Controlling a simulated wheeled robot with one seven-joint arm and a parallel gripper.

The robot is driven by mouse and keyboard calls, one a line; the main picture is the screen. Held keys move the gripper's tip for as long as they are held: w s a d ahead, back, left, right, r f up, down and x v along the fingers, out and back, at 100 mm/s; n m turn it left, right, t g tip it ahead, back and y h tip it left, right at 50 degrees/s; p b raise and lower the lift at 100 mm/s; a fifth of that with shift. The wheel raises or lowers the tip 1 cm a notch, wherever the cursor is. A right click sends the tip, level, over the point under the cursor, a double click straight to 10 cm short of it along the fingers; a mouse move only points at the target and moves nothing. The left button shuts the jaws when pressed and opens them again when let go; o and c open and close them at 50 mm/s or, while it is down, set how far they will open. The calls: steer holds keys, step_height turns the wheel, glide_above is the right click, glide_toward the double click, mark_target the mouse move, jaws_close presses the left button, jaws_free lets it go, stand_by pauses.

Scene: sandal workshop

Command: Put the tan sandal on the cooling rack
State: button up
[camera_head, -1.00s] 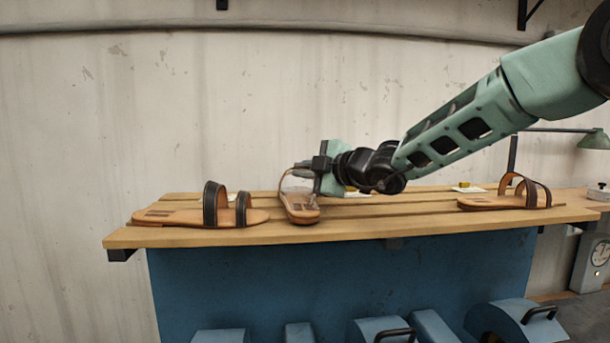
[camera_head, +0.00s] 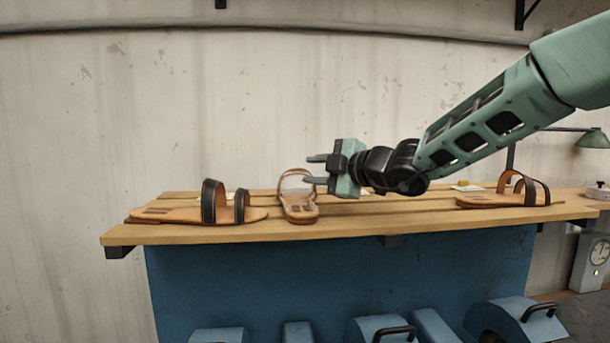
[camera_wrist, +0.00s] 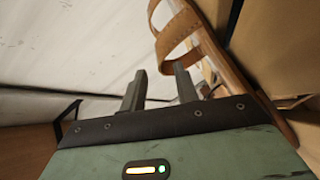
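The tan sandal (camera_head: 299,208) lies on the slatted wooden rack (camera_head: 370,226), between two dark-strapped sandals, with its strap toward the back. In the wrist view its tan strap and sole edge (camera_wrist: 183,24) show at the top, beyond the fingers. My gripper (camera_head: 311,170) is open and empty, just right of and slightly above the sandal. The wrist view shows its two fingers (camera_wrist: 158,86) apart with nothing between them. I cannot tell exactly how far the fingertips are from the strap.
One dark-strapped sandal (camera_head: 217,212) lies at the left of the rack, another (camera_head: 505,199) at the right. A green lamp (camera_head: 592,139) and a dial scale (camera_head: 594,256) stand at far right. The wall rises behind. Bare slats show right of the tan sandal.

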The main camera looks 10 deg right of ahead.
steer(key=b+v, duration=0.1)
steer(key=v, duration=0.7)
